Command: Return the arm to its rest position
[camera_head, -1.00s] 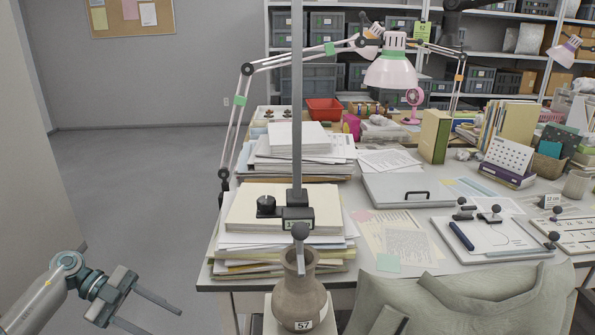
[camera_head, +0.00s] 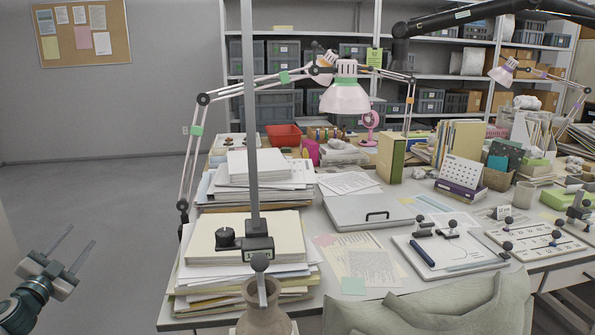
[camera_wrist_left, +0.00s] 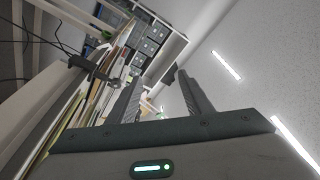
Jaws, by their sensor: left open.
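My left gripper (camera_head: 75,249) is at the lower left in the head view, off the table's left side above the bare floor. Its two fingers are apart and point up and to the right, with nothing between them. In the left wrist view the open fingers (camera_wrist_left: 160,92) also show empty, with the ceiling lights and a tilted view of shelves beyond. My right gripper is not seen.
A table (camera_head: 335,215) holds paper stacks (camera_head: 250,235), a grey case (camera_head: 365,208), a lamp (camera_head: 345,95) and a tray with black-knobbed pieces (camera_head: 450,252). A brown vase (camera_head: 263,318) stands at the front by a metal post (camera_head: 250,120). Floor at left is clear.

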